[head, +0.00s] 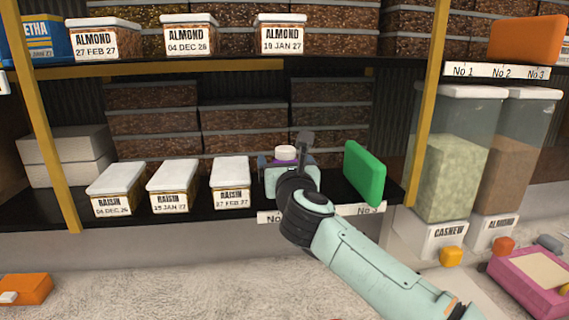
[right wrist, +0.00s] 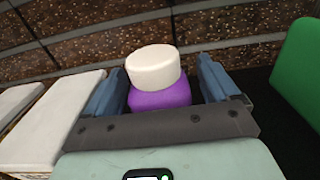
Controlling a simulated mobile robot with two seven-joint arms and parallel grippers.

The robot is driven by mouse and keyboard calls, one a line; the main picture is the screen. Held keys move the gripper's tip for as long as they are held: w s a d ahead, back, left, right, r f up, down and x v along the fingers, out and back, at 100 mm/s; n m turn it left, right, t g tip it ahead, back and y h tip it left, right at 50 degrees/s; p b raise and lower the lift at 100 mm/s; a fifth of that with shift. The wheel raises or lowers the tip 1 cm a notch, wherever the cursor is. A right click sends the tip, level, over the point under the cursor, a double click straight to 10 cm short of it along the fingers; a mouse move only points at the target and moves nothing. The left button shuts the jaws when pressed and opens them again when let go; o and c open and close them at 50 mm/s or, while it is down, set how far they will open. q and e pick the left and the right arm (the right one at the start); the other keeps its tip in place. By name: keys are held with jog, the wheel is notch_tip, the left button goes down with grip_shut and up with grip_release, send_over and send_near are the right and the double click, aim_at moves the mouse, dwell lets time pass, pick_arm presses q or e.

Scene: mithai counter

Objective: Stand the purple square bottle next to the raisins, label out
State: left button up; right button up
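The purple square bottle (right wrist: 160,97) with a round white cap stands upright on the lower shelf. In the head view its cap (head: 285,153) shows above my right gripper (head: 290,163), which hides most of its body. In the right wrist view the fingers of my right gripper (right wrist: 168,92) lie on both sides of the bottle, open, with a gap at the right finger. The label is hidden. The raisin boxes (head: 231,183) stand in a row to the left of the bottle; the nearest is close beside my gripper. My left gripper is not in view.
A green box (head: 364,174) stands to the right on the same shelf; it also shows in the right wrist view (right wrist: 302,80). Stacked brown boxes (head: 243,117) fill the back. The upper shelf holds almond boxes (head: 281,34). Cashew and almond dispensers (head: 450,160) stand right of the yellow post.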

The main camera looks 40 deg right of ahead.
jog(key=shift+s+a+r, duration=0.1)
jog(key=shift+r, duration=0.1)
jog(key=b+v, duration=0.1)
jog(key=v, duration=1)
jog(key=shift+s+a+b, duration=0.15)
jog(key=shift+s+b, duration=0.2)
